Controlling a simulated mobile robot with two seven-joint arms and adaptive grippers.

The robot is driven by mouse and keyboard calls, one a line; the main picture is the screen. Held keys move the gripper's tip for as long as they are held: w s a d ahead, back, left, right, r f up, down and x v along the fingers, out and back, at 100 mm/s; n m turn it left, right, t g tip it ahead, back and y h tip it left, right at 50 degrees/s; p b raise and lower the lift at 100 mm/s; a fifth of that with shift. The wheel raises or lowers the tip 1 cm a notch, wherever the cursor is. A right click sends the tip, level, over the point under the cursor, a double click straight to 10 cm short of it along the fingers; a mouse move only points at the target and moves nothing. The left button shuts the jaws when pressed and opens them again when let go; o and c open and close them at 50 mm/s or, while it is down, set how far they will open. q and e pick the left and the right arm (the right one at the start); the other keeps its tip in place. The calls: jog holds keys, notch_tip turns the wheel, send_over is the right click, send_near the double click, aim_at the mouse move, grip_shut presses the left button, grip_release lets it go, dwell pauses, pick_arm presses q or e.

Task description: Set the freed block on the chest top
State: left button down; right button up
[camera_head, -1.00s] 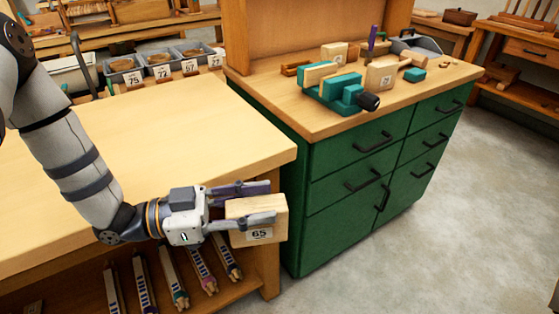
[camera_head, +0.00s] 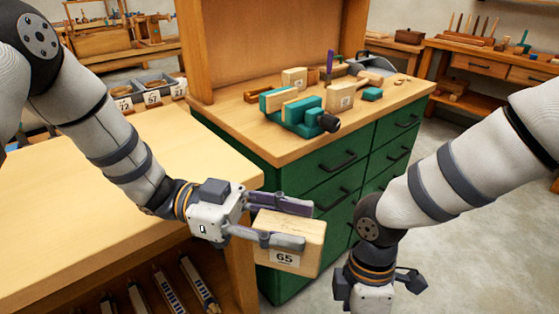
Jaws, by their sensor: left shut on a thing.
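My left gripper (camera_head: 304,226) is shut on a pale wooden block (camera_head: 312,262) with a white label reading 65. The block is held in the air in front of the green chest (camera_head: 318,172), lower than its top in the picture, and hides part of the chest's front. The wooden chest top (camera_head: 246,128) carries several things, with bare wood along its near edge. My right gripper (camera_head: 375,292) hangs at the bottom, right of the block and apart from it, cut by the frame edge. Its fingertips are out of view.
A teal vise (camera_head: 290,112) with a black knob stands on the chest top. A numbered block (camera_head: 340,96), another block (camera_head: 294,77) and a small teal piece (camera_head: 372,94) are near it. A wooden bench (camera_head: 90,220) is at left. Open floor lies at right.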

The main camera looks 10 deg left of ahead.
jog(key=w+r+n+t+h, duration=0.3)
jog(key=w+r+n, duration=0.2)
jog(key=w+r, duration=0.5)
notch_tip(320, 180, up, 20)
jog(key=n+t+y, duration=0.2)
jog(key=n+y, duration=0.1)
jog(key=n, duration=0.8)
send_over(282, 225)
jog(key=s, duration=0.2)
jog(key=f, duration=0.3)
jog(key=w+f, duration=0.1)
jog(key=f, duration=0.3)
jog(key=w+f, duration=0.1)
jog(key=f, duration=0.3)
jog(key=shift+d, duration=0.1)
pick_arm(q)
jog(key=shift+d+r, duration=0.1)
jog(key=shift+r, duration=0.05)
pick_arm(e)
jog(key=shift+f, duration=0.4)
jog(key=shift+c, duration=0.5)
